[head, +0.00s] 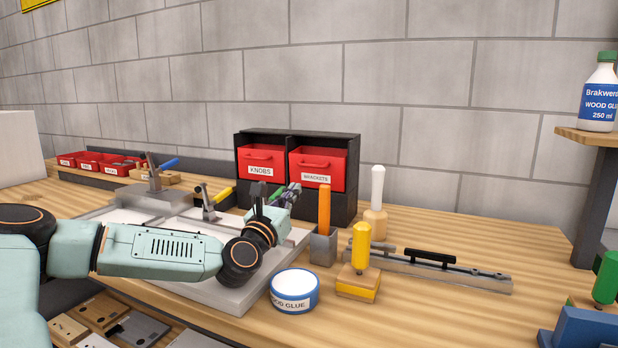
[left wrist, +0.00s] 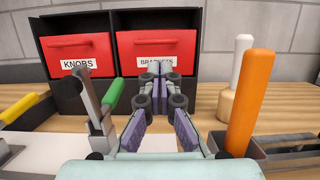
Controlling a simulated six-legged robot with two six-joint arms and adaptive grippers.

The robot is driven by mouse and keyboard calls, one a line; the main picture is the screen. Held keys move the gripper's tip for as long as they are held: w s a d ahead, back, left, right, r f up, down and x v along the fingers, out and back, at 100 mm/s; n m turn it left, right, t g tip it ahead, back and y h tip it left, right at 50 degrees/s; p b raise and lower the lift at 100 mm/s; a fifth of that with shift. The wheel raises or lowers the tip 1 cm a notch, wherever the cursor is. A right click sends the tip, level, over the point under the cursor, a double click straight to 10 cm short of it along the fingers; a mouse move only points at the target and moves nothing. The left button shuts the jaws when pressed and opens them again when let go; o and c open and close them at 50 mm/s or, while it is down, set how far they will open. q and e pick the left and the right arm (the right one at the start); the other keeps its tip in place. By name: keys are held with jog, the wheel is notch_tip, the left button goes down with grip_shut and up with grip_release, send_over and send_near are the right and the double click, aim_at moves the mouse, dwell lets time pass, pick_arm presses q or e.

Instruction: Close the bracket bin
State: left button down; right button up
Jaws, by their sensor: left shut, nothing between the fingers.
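The bracket bin (head: 317,163) is a red bin with a front handle and a BRACKETS label, in the right bay of a black cabinet (head: 345,206). Its front looks larger and lower than the knobs bin's and seems to stand forward; how far is hard to tell. In the left wrist view the bracket bin (left wrist: 140,46) is straight ahead, with the fingertips overlapping its label. My left gripper (head: 291,192) is in front of the cabinet, below the bins. In the wrist view its fingers (left wrist: 156,72) are together and empty. Contact with the bin cannot be told. My right gripper is out of view.
The knobs bin (head: 262,158) is beside it. Toggle clamps with green (left wrist: 113,90) and yellow (head: 222,194) handles stand left of my gripper. An orange-handled tool (head: 324,208) in a grey holder and a white-handled tool (head: 377,186) stand right. A glue tin (head: 294,305) is nearer.

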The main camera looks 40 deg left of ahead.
pick_arm(q)
jog(key=b, duration=0.4)
send_near(308, 173)
jog(key=shift+w+d+r, duration=1.1)
jog(key=shift+w+r, duration=0.65)
jog(key=shift+r, duration=0.65)
